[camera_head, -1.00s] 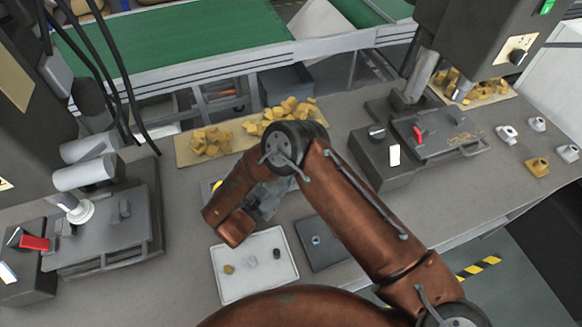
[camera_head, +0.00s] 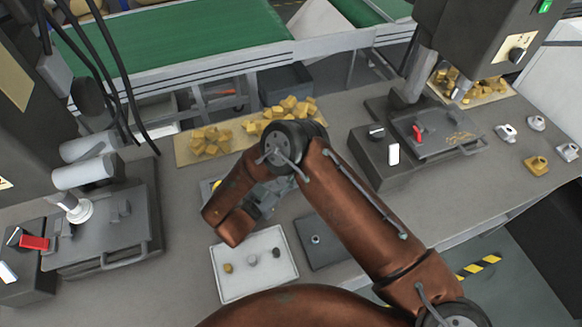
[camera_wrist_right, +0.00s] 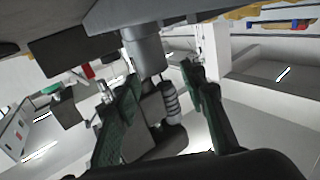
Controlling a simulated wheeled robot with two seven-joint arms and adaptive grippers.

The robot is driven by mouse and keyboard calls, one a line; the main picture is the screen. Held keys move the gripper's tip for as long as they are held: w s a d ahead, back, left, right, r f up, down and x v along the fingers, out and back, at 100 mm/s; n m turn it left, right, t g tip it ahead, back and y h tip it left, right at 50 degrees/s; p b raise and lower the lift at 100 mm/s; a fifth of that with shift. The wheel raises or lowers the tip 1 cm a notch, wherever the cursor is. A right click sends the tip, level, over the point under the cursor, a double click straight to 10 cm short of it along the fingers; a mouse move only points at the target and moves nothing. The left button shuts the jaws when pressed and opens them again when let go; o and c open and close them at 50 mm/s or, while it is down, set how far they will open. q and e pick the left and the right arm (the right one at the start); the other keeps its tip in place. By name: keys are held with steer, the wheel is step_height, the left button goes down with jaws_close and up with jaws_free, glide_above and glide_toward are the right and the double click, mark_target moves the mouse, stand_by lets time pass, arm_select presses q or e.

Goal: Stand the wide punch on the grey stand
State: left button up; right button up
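A white tray (camera_head: 285,284) lies near the table's front edge. It holds three small pieces: a brass one (camera_head: 228,268), a pale one (camera_head: 251,261) and a dark one (camera_head: 277,253). I cannot tell which is the wide punch. A flat dark grey plate (camera_head: 328,250) with a small round fitting, possibly the grey stand, lies right of the tray. My right gripper (camera_head: 262,200) is mostly hidden by its copper arm, above the table behind the tray. In the right wrist view its green-padded fingers (camera_wrist_right: 160,78) are apart, with no clearly held piece. My left gripper is not in view.
A tan mat (camera_head: 190,160) with several brass pieces lies behind my right arm. A press with a grey plate (camera_head: 105,240) stands left, another machine (camera_head: 450,135) right. Several small fittings (camera_head: 537,166) sit far right. A green conveyor (camera_head: 180,45) runs behind.

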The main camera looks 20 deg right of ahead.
steer(key=v, duration=0.7)
steer(key=shift+r+p, duration=0.15)
steer(key=shift+p, duration=0.2)
steer(key=shift+s+a, duration=0.15)
steer(key=shift+a, duration=0.1)
